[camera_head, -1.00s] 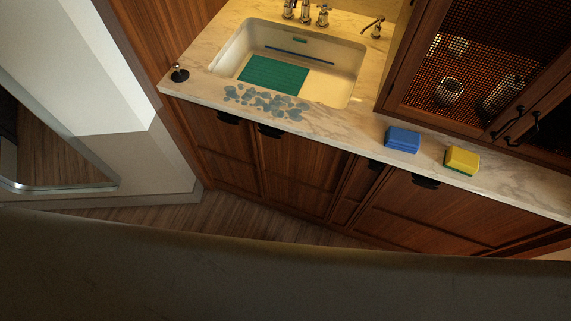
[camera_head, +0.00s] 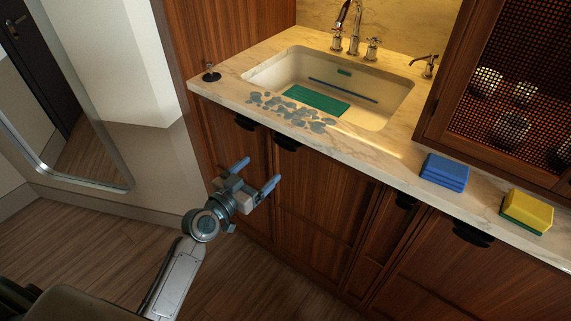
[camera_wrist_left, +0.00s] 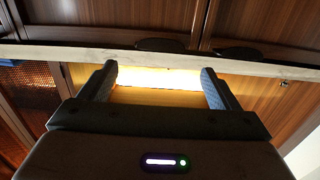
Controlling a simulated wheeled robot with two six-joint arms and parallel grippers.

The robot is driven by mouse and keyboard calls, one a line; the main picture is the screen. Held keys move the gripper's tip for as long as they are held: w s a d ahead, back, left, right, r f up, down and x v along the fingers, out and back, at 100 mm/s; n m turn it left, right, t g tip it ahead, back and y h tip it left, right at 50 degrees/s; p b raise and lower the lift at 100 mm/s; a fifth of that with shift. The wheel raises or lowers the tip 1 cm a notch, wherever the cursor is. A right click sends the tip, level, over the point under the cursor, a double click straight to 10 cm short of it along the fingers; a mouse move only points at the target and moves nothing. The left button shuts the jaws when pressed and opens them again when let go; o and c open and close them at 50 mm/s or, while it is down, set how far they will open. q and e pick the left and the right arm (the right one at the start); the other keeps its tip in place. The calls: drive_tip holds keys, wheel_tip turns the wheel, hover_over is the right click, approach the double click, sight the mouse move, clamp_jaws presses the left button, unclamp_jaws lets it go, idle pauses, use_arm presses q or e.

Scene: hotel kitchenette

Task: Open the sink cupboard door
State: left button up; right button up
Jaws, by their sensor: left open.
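The sink cupboard has two brown wooden doors below the sink, a left door (camera_head: 225,140) and a right door (camera_head: 318,205). Both look shut. A black cup handle (camera_head: 245,123) sits at the top of the left door and another black cup handle (camera_head: 286,142) at the top of the right door. My left gripper (camera_head: 257,174) is open and empty, below the handles and in front of the doors. In the left wrist view its two fingers (camera_wrist_left: 158,86) are spread apart. Two dark handles (camera_wrist_left: 160,45) show beyond them there. My right gripper is not in view.
The white sink (camera_head: 375,110) holds a green mat (camera_head: 316,99). Grey-blue pebble shapes (camera_head: 300,115) lie on the marble counter (camera_head: 385,158). A blue sponge stack (camera_head: 445,171) and a yellow sponge (camera_head: 527,209) lie farther right. A mirror (camera_head: 75,110) stands left. The floor (camera_head: 100,245) is clear.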

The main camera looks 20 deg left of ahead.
sight(284, 146)
use_arm(q)
drive_tip(key=p+x, duration=0.2)
drive_tip(key=x, duration=0.7)
drive_tip(key=shift+w+r, duration=0.1)
drive_tip(key=shift+r, duration=0.05)
drive_tip(key=shift+x, duration=0.8)
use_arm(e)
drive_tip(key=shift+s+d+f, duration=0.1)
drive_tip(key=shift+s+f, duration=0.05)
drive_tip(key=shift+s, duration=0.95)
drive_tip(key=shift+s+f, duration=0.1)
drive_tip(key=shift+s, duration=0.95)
use_arm(q)
drive_tip(key=shift+c, duration=0.2)
drive_tip(key=c, duration=1.1)
drive_tip(key=shift+a, duration=0.1)
